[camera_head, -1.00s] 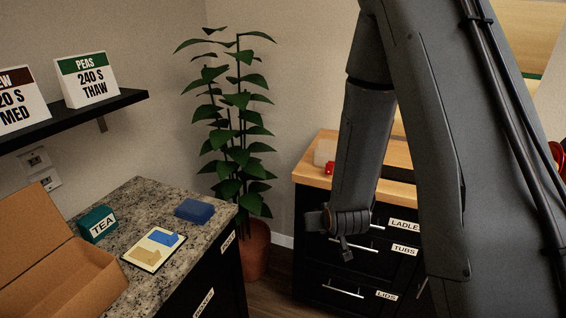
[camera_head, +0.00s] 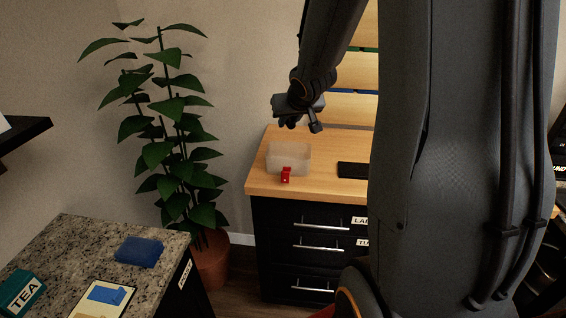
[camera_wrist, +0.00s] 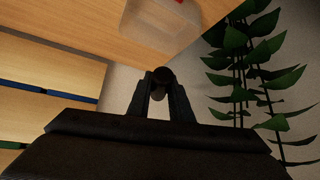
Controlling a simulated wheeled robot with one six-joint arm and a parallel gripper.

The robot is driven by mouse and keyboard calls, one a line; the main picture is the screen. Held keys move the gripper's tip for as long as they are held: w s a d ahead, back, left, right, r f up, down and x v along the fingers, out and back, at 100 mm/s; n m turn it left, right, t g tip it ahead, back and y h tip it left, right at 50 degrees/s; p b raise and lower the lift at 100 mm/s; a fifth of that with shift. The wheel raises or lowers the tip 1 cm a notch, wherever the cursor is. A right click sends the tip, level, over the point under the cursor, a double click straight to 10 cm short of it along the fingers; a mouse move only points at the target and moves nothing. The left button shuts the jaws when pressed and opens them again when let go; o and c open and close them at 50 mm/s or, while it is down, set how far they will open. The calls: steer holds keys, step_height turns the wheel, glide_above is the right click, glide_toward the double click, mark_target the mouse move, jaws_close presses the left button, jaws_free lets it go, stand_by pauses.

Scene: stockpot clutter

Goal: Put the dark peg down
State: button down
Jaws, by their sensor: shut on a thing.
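The dark peg (camera_wrist: 162,76) is held between the fingertips of my gripper (camera_wrist: 161,88) in the wrist view. I see it nearly end-on, with a round dark top, and its lower part is hidden by the fingers. In the head view my gripper (camera_head: 291,121) is up in the air, above and behind the clear bin on the wooden counter. The peg cannot be told apart from the dark fingers there.
The wooden counter (camera_head: 335,189) holds a clear bin (camera_head: 289,155), a small red object (camera_head: 286,175) and a dark flat tray (camera_head: 353,170). A potted plant (camera_head: 165,130) stands left of it. A granite counter (camera_head: 80,245) bears a blue block (camera_head: 139,251) and a tea box (camera_head: 20,294).

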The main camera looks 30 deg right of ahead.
steer(key=shift+w+d+r, duration=0.1)
steer(key=shift+d+r, duration=0.2)
steer(key=shift+f, duration=0.2)
steer(key=shift+w+f+b, duration=0.1)
steer(key=shift+f+b, duration=2.3)
steer(key=shift+f, duration=2.3)
steer(key=shift+f+b, duration=0.4)
steer(key=shift+f, duration=0.2)
steer(key=c, duration=1.6)
jaws_free()
